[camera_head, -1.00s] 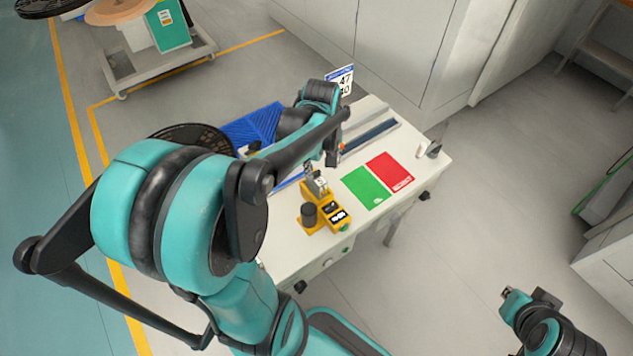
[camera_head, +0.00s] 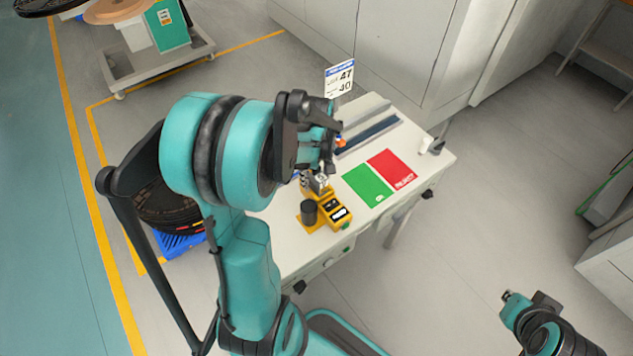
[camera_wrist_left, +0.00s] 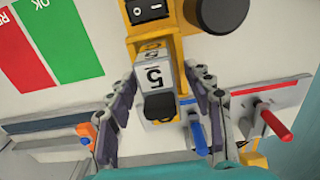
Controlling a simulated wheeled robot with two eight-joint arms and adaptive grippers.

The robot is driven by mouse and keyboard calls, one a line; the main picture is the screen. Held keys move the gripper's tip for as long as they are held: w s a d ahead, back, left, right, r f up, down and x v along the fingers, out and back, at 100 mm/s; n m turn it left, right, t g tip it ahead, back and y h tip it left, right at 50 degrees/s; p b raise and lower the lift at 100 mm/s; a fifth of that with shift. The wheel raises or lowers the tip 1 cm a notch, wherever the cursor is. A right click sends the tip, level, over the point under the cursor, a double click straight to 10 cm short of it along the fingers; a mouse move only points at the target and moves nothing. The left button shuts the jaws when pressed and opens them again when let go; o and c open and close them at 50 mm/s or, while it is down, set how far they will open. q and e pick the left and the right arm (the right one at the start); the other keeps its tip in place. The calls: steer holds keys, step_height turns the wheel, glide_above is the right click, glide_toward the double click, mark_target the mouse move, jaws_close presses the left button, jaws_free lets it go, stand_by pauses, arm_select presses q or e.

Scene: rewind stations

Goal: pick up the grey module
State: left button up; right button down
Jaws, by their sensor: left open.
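The grey module is a small light block marked with a black 5 and with a dark end. It sits at the end of a yellow tester (camera_head: 327,227) on the white workbench, and also shows in the left wrist view (camera_wrist_left: 155,78). My left gripper (camera_wrist_left: 164,88) is open, with one finger on each side of the module and visible gaps to it. In the head view, my left gripper (camera_head: 318,168) is just above the module and partly hidden by my arm. My right gripper (camera_head: 512,297) is away from the bench at the lower right; its jaws are too small to read.
The tester has a black knob (camera_head: 308,213). Beside it lie a green OK patch (camera_head: 367,186) and a red patch (camera_head: 392,169).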

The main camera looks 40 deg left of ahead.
arm_select(q)
steer(key=shift+r, duration=0.1)
jaws_close()
steer(key=shift+r, duration=0.1)
